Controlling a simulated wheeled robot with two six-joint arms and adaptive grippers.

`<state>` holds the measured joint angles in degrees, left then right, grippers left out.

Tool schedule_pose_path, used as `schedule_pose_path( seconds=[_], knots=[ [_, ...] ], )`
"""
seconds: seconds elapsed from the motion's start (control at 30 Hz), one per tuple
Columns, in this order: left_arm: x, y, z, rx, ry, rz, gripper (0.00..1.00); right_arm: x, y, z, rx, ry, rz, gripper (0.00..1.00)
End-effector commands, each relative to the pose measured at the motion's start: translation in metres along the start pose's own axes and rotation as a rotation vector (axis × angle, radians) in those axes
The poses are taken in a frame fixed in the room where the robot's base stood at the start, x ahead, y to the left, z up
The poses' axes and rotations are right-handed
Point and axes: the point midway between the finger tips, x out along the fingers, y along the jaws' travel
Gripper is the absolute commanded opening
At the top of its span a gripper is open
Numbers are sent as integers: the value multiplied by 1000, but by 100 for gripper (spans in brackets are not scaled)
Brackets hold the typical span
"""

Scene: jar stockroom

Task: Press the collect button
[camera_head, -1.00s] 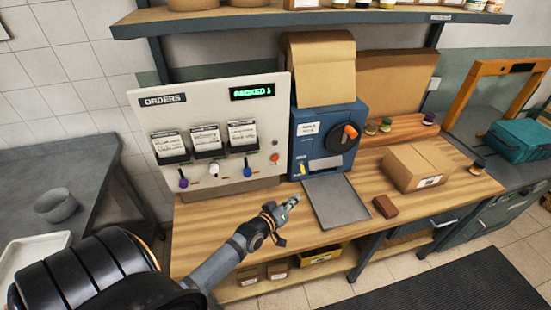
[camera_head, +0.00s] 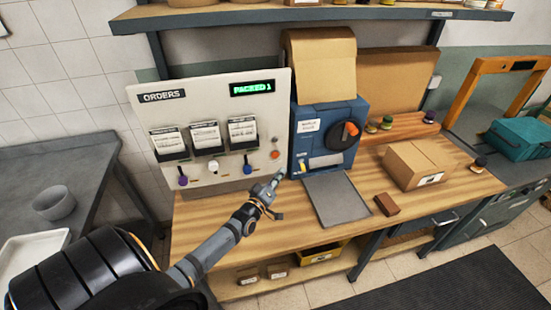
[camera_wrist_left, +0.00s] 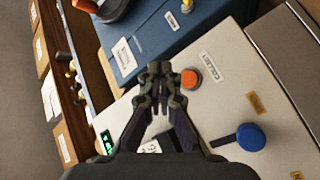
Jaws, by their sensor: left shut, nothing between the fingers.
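The collect button (camera_head: 275,154) is a round orange-red knob at the lower right of the white ORDERS panel (camera_head: 215,95). In the left wrist view the button (camera_wrist_left: 191,79) sits beside a label reading COLLECT. My left gripper (camera_head: 279,176) is shut and empty, with its tips just below the button in the head view. In the left wrist view the gripper's fingertips (camera_wrist_left: 160,70) lie just left of the button. I cannot tell whether they touch the panel. My right gripper is not in view.
The panel also has several levers, among them a blue-knobbed one (camera_head: 248,170), and order slips. A blue machine (camera_head: 309,155) with a rotary dial stands right of it, a grey tray (camera_head: 337,200) before it. A cardboard box (camera_head: 417,165) and brown block (camera_head: 386,205) are farther right.

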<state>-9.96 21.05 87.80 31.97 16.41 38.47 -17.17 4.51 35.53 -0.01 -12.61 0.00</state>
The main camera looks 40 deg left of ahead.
Motion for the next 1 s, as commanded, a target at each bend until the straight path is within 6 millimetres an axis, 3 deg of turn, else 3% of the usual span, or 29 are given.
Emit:
schedule_pose_path(
  seconds=[0.1,0.4,1.0],
  knots=[
    [13,-13,-6,5,0,2,0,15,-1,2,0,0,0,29],
    [35,-28,-24,2,-1,0,0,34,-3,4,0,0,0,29],
    [40,-29,-29,1,-1,0,0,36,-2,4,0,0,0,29]
  ],
)
